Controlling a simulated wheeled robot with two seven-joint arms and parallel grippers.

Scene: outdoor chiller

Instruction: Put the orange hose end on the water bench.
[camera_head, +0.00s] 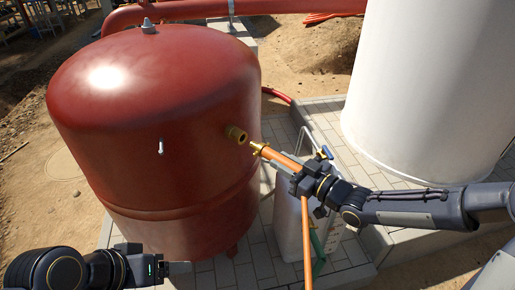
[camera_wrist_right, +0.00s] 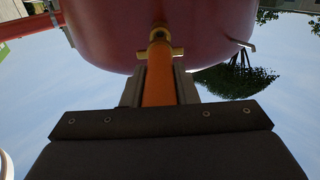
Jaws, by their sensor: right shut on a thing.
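My right gripper (camera_head: 298,178) is shut on the orange hose end (camera_head: 280,158). The hose hangs down below the gripper. A pale grey stand (camera_head: 289,225) is behind the hose; I cannot tell if it is the water bench. My left gripper (camera_head: 180,268) is low at the left; its finger gap is unclear.
The red tank (camera_head: 150,100) fills the left. A blue-handled valve (camera_head: 326,153) is close beside my right gripper. A white tank (camera_head: 430,80) stands at the right. Grey paving (camera_head: 255,250) shows between tank and stand, with sandy ground beyond.

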